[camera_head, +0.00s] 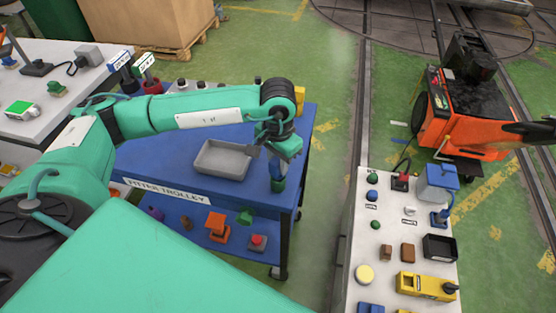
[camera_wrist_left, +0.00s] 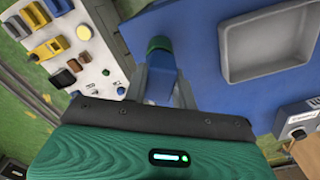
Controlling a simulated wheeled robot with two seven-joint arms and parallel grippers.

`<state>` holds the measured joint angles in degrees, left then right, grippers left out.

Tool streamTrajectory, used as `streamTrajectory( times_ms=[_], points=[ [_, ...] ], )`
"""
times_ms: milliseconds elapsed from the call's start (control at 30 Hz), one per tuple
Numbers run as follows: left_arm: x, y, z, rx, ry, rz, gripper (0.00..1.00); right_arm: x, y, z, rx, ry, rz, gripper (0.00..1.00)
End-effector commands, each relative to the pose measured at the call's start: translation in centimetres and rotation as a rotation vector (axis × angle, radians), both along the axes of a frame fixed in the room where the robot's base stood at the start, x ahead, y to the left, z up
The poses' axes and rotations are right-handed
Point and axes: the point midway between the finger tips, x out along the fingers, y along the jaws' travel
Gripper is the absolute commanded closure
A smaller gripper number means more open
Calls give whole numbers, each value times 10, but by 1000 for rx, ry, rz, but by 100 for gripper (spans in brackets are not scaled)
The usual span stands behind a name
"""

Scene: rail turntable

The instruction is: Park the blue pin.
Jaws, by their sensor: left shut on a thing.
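My left gripper (camera_head: 280,153) reaches over the right end of the blue fitter trolley, its jaws pointing down. It is shut on the blue pin (camera_head: 277,168), which shows below the jaws. In the left wrist view the blue pin (camera_wrist_left: 160,86) sits between the two fingers of the left gripper (camera_wrist_left: 163,88). A dark green round part (camera_wrist_left: 158,44) is at the pin's far end; I cannot tell whether it belongs to the pin or is a separate thing. I cannot tell whether the pin touches the trolley top. My right gripper is out of view.
A grey tray (camera_head: 222,174) lies on the trolley top (camera_head: 150,158), left of the pin. The lower shelf holds several small parts. A white bench (camera_head: 345,272) with small parts and labels stands to the right, across a floor gap. An orange vehicle (camera_head: 455,122) stands beyond it.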

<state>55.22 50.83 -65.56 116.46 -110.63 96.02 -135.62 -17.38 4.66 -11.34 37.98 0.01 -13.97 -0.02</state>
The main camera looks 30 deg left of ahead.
Motion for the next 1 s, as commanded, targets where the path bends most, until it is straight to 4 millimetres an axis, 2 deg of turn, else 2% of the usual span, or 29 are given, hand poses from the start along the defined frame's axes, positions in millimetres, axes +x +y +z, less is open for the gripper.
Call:
streamTrajectory(
  times_ms=[667, 700, 800, 1000],
  points=[
    [0, 0, -16, 0, -1, 0, 100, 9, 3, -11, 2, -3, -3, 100],
    [0, 0, -15, 0, -1, 0, 69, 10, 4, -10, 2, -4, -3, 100],
    [0, 0, -14, 0, -1, 0, 49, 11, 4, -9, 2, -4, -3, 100],
    [0, 0, -14, 0, 0, 0, 48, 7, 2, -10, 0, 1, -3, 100]
  ],
)
